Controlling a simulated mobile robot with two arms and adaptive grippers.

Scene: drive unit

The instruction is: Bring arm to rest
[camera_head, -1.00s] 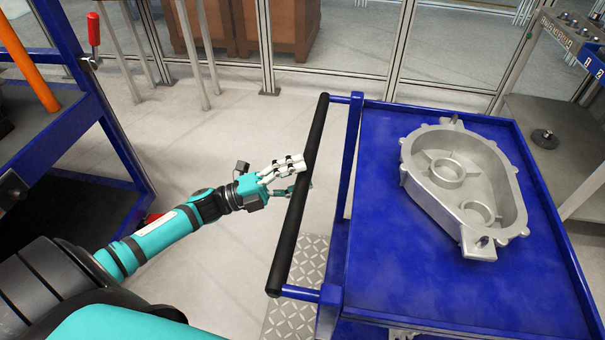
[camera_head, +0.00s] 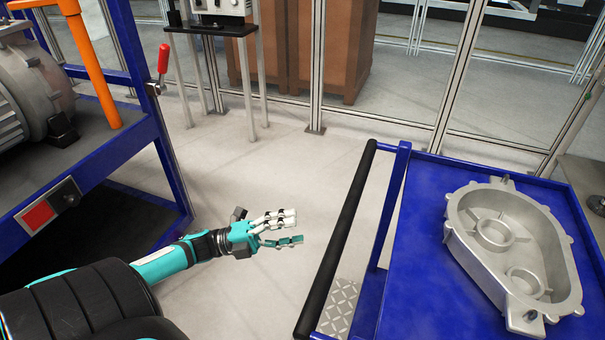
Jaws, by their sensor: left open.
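My left arm comes in from the lower left in the head view. Its left gripper (camera_head: 288,229) is open and empty, with white and teal fingers pointing right. It hangs in free space over the floor, to the left of the cart's black handle bar (camera_head: 338,238). A clear gap shows between the fingertips and the bar. My right gripper is not in view.
A blue cart (camera_head: 420,285) at the right carries a grey metal housing (camera_head: 515,250). A blue workstation frame (camera_head: 95,155) with an orange post (camera_head: 92,65) and a motor stands at the left. Pale floor (camera_head: 265,165) lies clear between them. Brown crates stand behind the fence.

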